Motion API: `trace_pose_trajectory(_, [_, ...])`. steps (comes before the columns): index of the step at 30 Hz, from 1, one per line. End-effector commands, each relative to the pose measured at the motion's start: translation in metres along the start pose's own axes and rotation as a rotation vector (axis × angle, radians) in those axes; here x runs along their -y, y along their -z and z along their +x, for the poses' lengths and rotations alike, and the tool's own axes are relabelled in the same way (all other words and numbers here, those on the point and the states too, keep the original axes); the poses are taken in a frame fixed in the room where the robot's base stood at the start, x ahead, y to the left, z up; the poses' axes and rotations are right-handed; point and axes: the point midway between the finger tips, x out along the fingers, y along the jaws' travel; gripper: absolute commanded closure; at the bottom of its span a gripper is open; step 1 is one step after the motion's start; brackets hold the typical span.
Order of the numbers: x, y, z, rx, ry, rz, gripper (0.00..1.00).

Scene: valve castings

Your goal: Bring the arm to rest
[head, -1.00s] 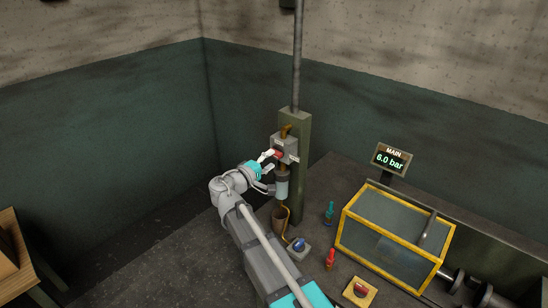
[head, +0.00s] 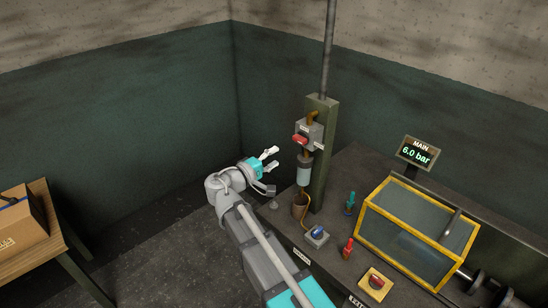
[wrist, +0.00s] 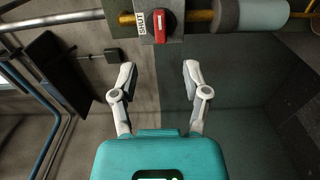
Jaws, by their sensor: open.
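My gripper (head: 271,157) is open and empty in the head view, left of the green post and a short way from the red valve handle (head: 299,139). In the wrist view the two fingers of my gripper (wrist: 157,82) stand apart with nothing between them. The red handle (wrist: 163,21) shows beyond them at the top, beside a plate marked "SHUT" (wrist: 141,22). The handle sits on a grey valve block (head: 314,133) on the post. My gripper does not touch it.
The green post (head: 324,170) rises from the bench. The display (head: 418,152) reads 6.0 bar. A cardboard box (head: 20,222) is far left.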

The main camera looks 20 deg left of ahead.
Motion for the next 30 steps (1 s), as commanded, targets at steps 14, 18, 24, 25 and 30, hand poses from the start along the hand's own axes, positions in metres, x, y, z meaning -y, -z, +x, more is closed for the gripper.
trace_pose_trajectory(14, [0.004, -0.008, 0.008, 0.017, 0.021, 0.005, 0.40])
trace_pose_trajectory(18, [0.013, -0.027, 0.027, 0.059, 0.071, 0.017, 0.40])
trace_pose_trajectory(24, [0.037, -0.075, 0.068, 0.163, 0.198, 0.053, 0.40])
trace_pose_trajectory(25, [0.041, -0.084, 0.074, 0.181, 0.220, 0.060, 0.40])
trace_pose_trajectory(30, [0.064, -0.132, 0.105, 0.284, 0.349, 0.109, 0.40])
